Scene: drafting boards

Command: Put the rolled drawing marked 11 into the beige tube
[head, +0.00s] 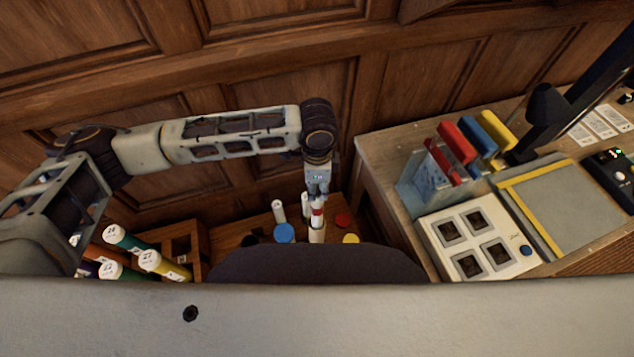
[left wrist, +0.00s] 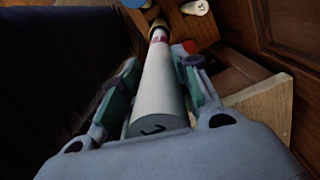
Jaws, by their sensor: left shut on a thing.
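My left gripper (head: 318,190) points down over the low wooden stand and is shut on a white rolled drawing (left wrist: 160,85). The roll has a dark red band near its far end; the mark on its near end cap is only partly readable. In the head view the roll's red part (head: 317,211) shows just below the fingers. Below it stands a pale beige tube (head: 317,236), upright. The roll's lower end is at this tube's mouth; I cannot tell how far inside it reaches. My right gripper is not in view.
Other pale rolls or tubes (head: 278,209) stand close by, with blue (head: 284,233), red (head: 343,221) and yellow (head: 351,238) round tops. Several numbered rolls (head: 148,261) lie in a wooden rack at left. A desk with a white device (head: 480,240) is at right.

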